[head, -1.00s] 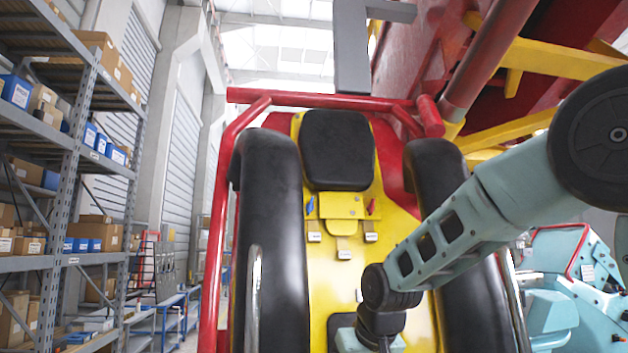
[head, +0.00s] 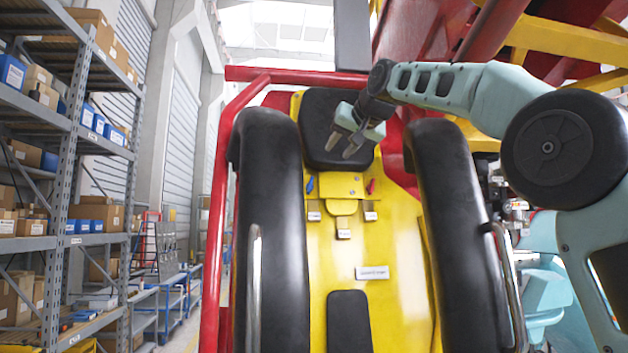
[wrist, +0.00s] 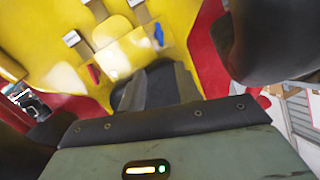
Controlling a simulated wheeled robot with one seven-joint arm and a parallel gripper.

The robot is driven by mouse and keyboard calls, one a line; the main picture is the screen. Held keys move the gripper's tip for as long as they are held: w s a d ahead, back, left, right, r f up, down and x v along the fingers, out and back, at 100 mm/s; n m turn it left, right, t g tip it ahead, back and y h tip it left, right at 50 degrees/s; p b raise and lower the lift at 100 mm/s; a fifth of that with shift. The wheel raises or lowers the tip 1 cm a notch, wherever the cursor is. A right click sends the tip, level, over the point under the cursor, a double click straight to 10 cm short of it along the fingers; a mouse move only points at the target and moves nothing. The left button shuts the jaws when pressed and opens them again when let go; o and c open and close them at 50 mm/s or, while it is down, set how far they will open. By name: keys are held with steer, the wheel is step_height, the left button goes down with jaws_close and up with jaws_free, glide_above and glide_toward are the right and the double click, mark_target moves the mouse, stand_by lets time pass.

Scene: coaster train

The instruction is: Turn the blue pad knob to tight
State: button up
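The small blue pad knob (head: 309,184) sits at the left of a yellow block (head: 341,185) on the yellow seat back, below the black head pad (head: 314,118). A red knob (head: 371,186) sits at the block's right. In the wrist view the blue knob (wrist: 158,34) and the red knob (wrist: 94,73) both show, beyond the fingers. My gripper (head: 341,147) is in front of the head pad, above and right of the blue knob and apart from it. Its two fingers (wrist: 158,88) are spread with nothing between them. The knob's setting cannot be read.
Thick black restraints (head: 272,230) (head: 455,220) flank the seat on both sides, with a red tube frame (head: 228,180) around it. Small label plates (head: 344,234) sit below the block. The space in front of the yellow seat back is clear.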

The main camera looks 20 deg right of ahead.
mark_target(312, 181)
steer(key=p+x, duration=0.7)
steer(key=x, duration=0.8)
steer(key=shift+w, duration=0.25)
steer(key=shift+w+f+p, duration=0.3)
steer(key=shift+w+f, duration=0.05)
steer(key=shift+w, duration=0.05)
steer(key=shift+a, duration=0.1)
jaws_close()
